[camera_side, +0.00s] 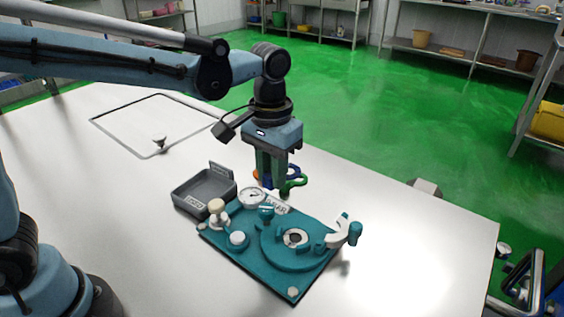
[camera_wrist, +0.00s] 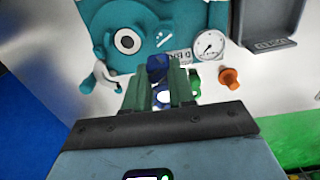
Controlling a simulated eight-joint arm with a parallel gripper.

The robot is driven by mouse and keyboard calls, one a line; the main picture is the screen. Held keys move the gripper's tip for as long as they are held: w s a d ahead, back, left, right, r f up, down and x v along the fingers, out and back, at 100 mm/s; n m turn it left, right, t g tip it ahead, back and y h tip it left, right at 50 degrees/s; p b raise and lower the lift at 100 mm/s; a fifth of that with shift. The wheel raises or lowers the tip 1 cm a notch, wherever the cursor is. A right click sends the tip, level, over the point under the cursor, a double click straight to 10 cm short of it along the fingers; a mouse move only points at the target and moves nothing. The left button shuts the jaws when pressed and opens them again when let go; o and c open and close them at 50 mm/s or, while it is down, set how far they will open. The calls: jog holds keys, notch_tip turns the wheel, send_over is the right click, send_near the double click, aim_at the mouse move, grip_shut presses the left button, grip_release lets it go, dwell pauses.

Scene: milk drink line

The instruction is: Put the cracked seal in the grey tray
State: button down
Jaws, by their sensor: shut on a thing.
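My gripper (camera_side: 275,180) is low over the white table, just behind a teal fixture. It also shows in the wrist view (camera_wrist: 160,88), where its fingers are shut on a dark blue piece (camera_wrist: 158,66), apparently a ring-shaped seal. The fingers hide part of it, and I cannot make out a crack. The grey tray (camera_side: 184,207), square and labelled, stands to the left of my gripper and looks empty. Its corner shows at the top right of the wrist view (camera_wrist: 272,40).
The teal fixture (camera_side: 222,243) carries a dial gauge (camera_side: 251,197), a cream knob (camera_side: 217,208), a round nest and a white clamp handle (camera_side: 341,233). A small grey piece (camera_side: 159,143) stands inside a black outline on the table. The table's front and right are clear.

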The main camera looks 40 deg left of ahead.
jog(key=s+a, duration=0.8)
send_over(196, 201)
notch_tip(196, 201, down, 8)
jog(key=shift+f, duration=2)
jog(key=shift+f, duration=0.15)
jog(key=c, duration=1)
grip_release()
jog(key=shift+o, duration=0.2)
